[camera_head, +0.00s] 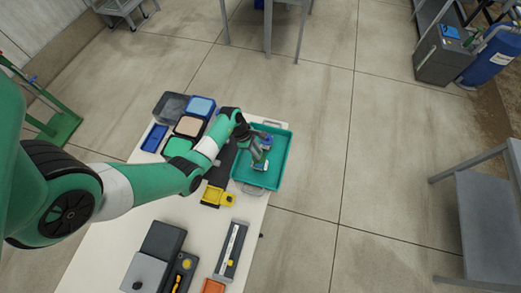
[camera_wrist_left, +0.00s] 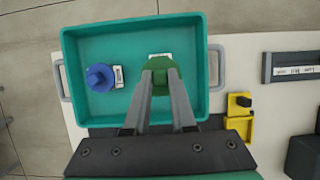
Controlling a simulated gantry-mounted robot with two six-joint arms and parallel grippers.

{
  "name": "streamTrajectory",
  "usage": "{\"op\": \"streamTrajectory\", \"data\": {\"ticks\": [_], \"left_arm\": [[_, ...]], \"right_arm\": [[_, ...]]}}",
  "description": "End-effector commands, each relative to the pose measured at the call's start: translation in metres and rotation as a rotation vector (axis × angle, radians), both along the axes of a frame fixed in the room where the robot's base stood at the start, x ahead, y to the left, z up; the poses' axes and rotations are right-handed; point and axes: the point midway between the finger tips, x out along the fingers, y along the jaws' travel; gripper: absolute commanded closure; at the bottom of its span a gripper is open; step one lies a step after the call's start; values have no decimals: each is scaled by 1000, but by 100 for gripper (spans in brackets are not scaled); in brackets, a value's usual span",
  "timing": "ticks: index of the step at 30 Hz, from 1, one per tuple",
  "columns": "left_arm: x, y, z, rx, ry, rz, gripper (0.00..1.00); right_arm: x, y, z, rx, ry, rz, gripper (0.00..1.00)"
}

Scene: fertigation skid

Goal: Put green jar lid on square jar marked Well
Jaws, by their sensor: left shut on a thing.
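My left gripper (camera_head: 257,160) is over the teal tray (camera_head: 281,150), fingers pointing down. In the left wrist view, its fingertips (camera_wrist_left: 161,73) are shut on the green lid (camera_wrist_left: 161,68). A white label (camera_wrist_left: 159,55) shows just past the lid's far edge, most likely on a jar largely hidden under it. I cannot tell whether the lid touches that jar. A jar with a blue lid (camera_wrist_left: 98,78) and a white label stands to the left in the tray, apart from the fingers. The label writing is too small to read. My right gripper is in neither view.
The tray walls surround both jars. A yellow block-like fixture (camera_wrist_left: 239,104) stands just outside the tray. Several coloured bins (camera_head: 188,126) stand left of the tray on the white table (camera_head: 130,218). Grey boxes and a long holder (camera_head: 231,250) lie near the front.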

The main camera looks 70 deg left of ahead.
Motion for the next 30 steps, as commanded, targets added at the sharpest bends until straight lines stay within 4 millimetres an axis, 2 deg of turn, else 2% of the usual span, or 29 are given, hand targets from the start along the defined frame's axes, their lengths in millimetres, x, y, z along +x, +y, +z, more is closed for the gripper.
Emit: {"op": "streamTrajectory", "data": {"ticks": [8,15,19,24,30], "left_arm": [[0,0,-10,1,-1,-1,100],[0,-1,-35,1,-1,-1,100],[0,-1,-46,1,-1,-1,100],[0,-1,-53,1,-2,-1,100],[0,-1,-53,1,-2,-1,100]], "right_arm": [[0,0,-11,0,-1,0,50],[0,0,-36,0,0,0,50],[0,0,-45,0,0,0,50],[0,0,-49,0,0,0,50],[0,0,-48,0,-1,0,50]]}}
